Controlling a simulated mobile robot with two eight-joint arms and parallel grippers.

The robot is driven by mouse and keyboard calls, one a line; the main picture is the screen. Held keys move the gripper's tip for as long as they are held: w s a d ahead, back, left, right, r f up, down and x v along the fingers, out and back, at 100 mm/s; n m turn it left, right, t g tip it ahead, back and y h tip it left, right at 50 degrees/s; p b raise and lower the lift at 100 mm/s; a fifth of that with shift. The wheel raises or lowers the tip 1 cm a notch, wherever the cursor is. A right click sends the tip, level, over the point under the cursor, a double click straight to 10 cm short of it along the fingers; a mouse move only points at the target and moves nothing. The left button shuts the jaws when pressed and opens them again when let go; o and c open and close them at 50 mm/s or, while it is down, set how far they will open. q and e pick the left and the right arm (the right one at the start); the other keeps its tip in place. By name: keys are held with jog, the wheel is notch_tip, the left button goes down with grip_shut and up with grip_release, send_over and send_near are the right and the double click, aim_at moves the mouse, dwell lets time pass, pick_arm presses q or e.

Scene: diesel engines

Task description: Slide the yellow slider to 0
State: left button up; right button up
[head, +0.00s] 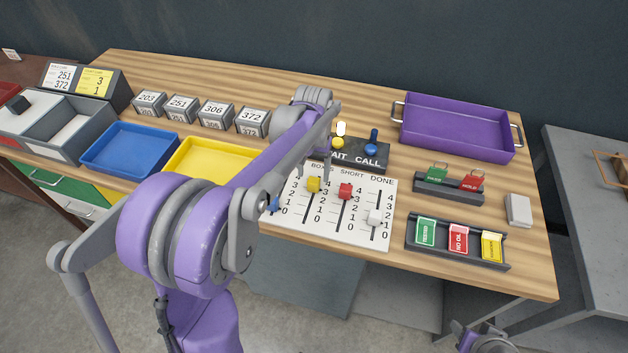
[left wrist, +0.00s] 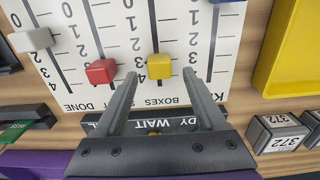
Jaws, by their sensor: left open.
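The white slider board (head: 335,230) lies on the wooden table with several numbered slots. The yellow slider (head: 313,184) sits in the BOXES slot near its upper end, by the 3 and 4 marks; the 0 is at the slot's near end. In the left wrist view, the yellow slider (left wrist: 159,66) appears between the two open fingertips (left wrist: 160,80), with a gap on each side. I cannot tell how deep the fingers reach.
The red slider (head: 345,191), white slider (head: 375,217) and blue slider (head: 274,203) share the board. A dark button box (head: 365,155) stands just behind it. Yellow tray (head: 200,158) is at left, a purple tray (head: 455,128) at back right, a card rack (head: 458,258) at right.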

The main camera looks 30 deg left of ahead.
aim_at(314, 180)
pick_arm(q)
jog(key=shift+f, duration=2.2)
jog(key=shift+w, duration=0.1)
jog(key=shift+c, duration=0.3)
grip_shut()
